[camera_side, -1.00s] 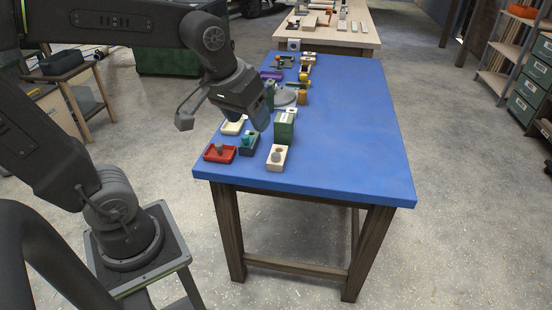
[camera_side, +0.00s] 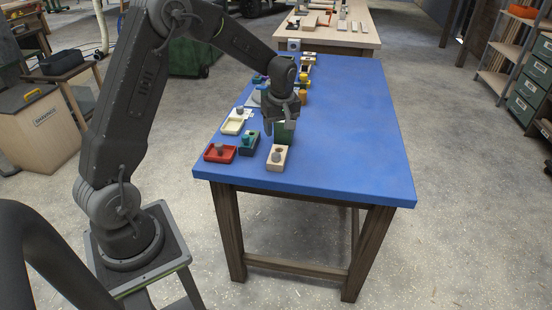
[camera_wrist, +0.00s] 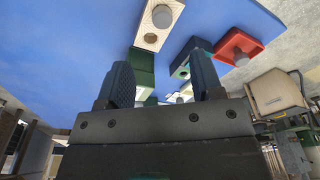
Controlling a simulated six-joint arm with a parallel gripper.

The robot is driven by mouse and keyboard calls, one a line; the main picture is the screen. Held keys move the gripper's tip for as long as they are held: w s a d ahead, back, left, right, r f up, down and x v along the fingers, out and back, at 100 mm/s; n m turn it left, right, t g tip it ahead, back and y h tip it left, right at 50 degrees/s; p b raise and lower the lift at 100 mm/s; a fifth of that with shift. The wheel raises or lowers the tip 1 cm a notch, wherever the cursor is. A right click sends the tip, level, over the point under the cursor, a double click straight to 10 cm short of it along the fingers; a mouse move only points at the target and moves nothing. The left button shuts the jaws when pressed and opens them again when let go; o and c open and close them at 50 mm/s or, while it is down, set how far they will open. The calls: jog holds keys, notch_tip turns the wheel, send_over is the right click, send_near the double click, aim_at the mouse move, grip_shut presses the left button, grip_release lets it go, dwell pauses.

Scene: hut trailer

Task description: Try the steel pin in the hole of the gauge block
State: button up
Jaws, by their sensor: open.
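A pale block (camera_side: 272,164) stands near the table's front edge. It bears a grey round piece (camera_side: 276,156), which looks like a steel pin, and a darker round spot like a hole. Both show at the top of the wrist view, on the same pale block (camera_wrist: 147,28). I cannot tell for sure which block is the gauge block. My gripper (camera_side: 285,108) is open, just above or behind a green block (camera_side: 285,132). In the wrist view the green block (camera_wrist: 143,60) shows between and beyond my fingers (camera_wrist: 162,78). Nothing is seen held.
A red tray (camera_side: 211,157) with a grey piece, a dark teal tray (camera_side: 248,151) with a teal piece, and a cream tray (camera_side: 232,128) stand left of the pale block. More small items crowd the table's far left side. The right half of the blue table (camera_side: 355,130) is clear.

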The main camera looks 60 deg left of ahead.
aim_at(276, 155)
jog(key=f, duration=0.3)
jog(key=a+f, duration=0.1)
jog(key=f, duration=0.6)
jog(key=shift+a+f, duration=0.3)
jog(key=shift+f, duration=0.05)
jog(key=c, duration=1)
